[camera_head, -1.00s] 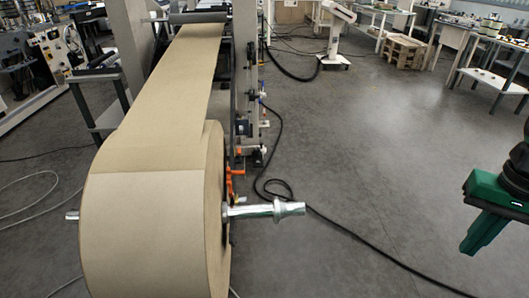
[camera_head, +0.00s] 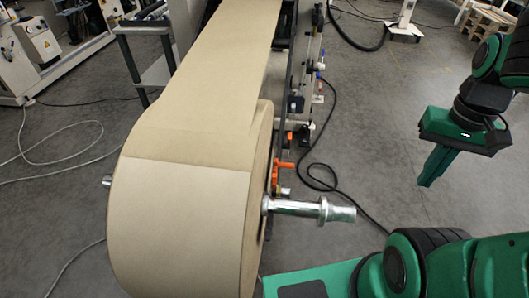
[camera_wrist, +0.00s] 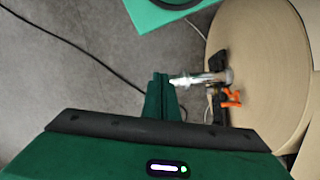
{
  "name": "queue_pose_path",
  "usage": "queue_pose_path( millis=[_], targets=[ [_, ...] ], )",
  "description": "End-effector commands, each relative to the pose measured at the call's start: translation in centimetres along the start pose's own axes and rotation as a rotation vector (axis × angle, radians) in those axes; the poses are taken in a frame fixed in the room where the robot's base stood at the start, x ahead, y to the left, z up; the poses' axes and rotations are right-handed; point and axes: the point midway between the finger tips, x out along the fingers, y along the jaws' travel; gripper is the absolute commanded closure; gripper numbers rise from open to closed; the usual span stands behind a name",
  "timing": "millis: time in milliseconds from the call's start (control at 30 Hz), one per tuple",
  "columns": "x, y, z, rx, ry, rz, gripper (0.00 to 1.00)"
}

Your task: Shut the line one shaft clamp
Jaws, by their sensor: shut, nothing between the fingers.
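The shaft clamp seems to be the orange part (camera_head: 283,170) beside the roll's right face. It also shows in the wrist view as an orange piece (camera_wrist: 231,97) next to the roll. I cannot tell its exact position, open or shut. A silver shaft (camera_head: 310,208) sticks out of the large kraft roll (camera_head: 180,210), and it shows in the wrist view (camera_wrist: 205,78) too. My gripper (camera_head: 428,180) is shut and empty, fingers pointing down, well to the right of the shaft and apart from it. Its fingers also show in the wrist view (camera_wrist: 161,85).
The kraft web (camera_head: 225,60) runs from the roll up to the machine. A black cable (camera_head: 330,110) lies on the floor right of the machine frame. A pale hose (camera_head: 60,130) lies on the left. Grey floor is open around my gripper.

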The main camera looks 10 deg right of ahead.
Motion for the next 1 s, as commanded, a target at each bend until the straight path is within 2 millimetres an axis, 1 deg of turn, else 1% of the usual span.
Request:
queue_pose_path(
  millis=[400,467,533,567,667,767,800,867,900,967,1000],
  targets=[
    [0.0,0.0,0.0,0.001,0.0,0.0,1.0],
    [-0.4,0.5,0.8,-0.002,0.013,-0.004,1.0],
    [-0.4,0.3,0.1,-0.003,0.021,0.005,1.0],
    [-0.3,0.1,-0.4,-0.003,0.027,0.011,1.0],
    [0.2,-1.7,-2.6,-0.015,0.052,0.04,1.0],
    [1.1,-3.7,-6.0,-0.028,0.094,0.074,1.0],
    [1.6,-4.7,-7.5,-0.035,0.113,0.086,1.0],
    [2.4,-6.3,-9.6,-0.047,0.143,0.1,1.0],
    [3.0,-7.5,-10.9,-0.057,0.164,0.106,1.0],
    [4.0,-9.3,-12.8,-0.071,0.194,0.114,1.0],
    [4.7,-10.6,-14.0,-0.08,0.213,0.117,1.0]
  ],
)
